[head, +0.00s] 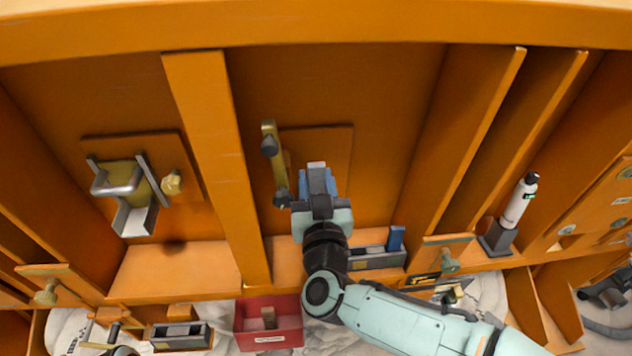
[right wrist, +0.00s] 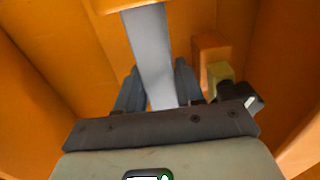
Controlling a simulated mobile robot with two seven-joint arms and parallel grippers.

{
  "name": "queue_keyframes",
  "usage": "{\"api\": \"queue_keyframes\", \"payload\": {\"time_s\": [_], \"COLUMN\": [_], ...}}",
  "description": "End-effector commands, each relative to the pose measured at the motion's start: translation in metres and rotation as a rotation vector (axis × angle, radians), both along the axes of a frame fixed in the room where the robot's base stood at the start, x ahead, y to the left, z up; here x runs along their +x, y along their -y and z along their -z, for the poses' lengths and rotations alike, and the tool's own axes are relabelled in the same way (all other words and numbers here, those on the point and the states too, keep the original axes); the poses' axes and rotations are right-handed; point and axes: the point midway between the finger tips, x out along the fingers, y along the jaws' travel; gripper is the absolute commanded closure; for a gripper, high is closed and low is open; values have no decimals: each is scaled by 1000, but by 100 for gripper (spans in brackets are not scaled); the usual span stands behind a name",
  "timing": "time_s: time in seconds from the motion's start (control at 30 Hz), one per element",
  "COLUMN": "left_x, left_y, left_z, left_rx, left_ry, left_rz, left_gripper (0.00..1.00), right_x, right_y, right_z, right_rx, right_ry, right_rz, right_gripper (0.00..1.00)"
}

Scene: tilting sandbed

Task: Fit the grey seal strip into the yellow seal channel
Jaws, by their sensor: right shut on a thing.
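My right gripper (head: 318,182) is in front of the orange panel in the middle bay, with its fingers pointing up in the head view. In the right wrist view it is shut on the grey seal strip (right wrist: 152,50), which stands out between the fingers as a long flat band. Only a small light tip of the strip (head: 316,165) shows in the head view. A yellowish bar with dark knobs (head: 277,160) is just left of the gripper; I cannot tell whether it is the yellow seal channel. My left gripper is not in view.
A red bin (head: 268,326) and a grey tray (head: 180,335) are below. Another grey tray (head: 378,257) is right of my wrist. Upright orange ribs (head: 215,150) bound the bay. A white cylinder (head: 518,204) stands at the right.

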Motion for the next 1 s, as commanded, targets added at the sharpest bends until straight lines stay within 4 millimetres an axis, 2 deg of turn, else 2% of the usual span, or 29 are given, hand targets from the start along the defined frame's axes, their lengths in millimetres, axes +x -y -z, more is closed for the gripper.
{"api": "queue_keyframes", "payload": {"time_s": [1.0], "left_x": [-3], "left_y": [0], "left_z": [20], "left_rx": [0], "left_ry": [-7], "left_rz": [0], "left_gripper": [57], "right_x": [5], "right_y": [0], "right_z": [25], "right_rx": [0], "right_ry": [1], "right_rz": [0], "right_gripper": [97]}}
